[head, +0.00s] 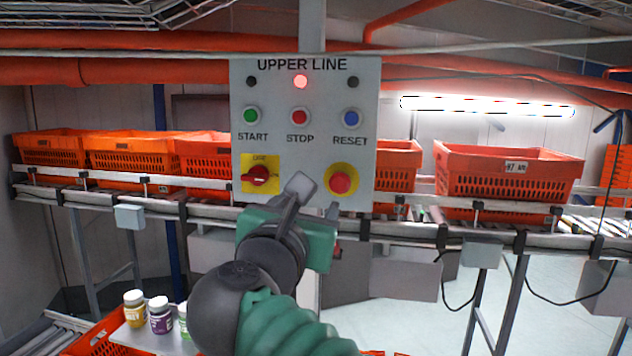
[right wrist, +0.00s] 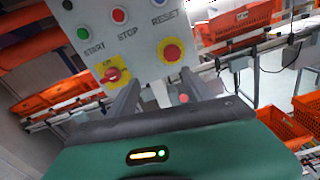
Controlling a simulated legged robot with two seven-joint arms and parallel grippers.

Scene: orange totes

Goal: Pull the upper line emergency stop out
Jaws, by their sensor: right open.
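My right gripper (head: 318,198) is open and empty, just below and left of the button in the head view. Its two fingers (right wrist: 158,92) point toward the panel, with no visible contact on the button. My left gripper is not in view.
A red rotary switch (head: 258,176) on yellow sits left of the button. Green START (head: 251,116), red STOP (head: 299,116) and blue RESET (head: 351,117) buttons are above. A red lamp (head: 301,81) glows. Orange totes (head: 508,178) stand on the conveyor behind. Bottles (head: 160,316) stand lower left.

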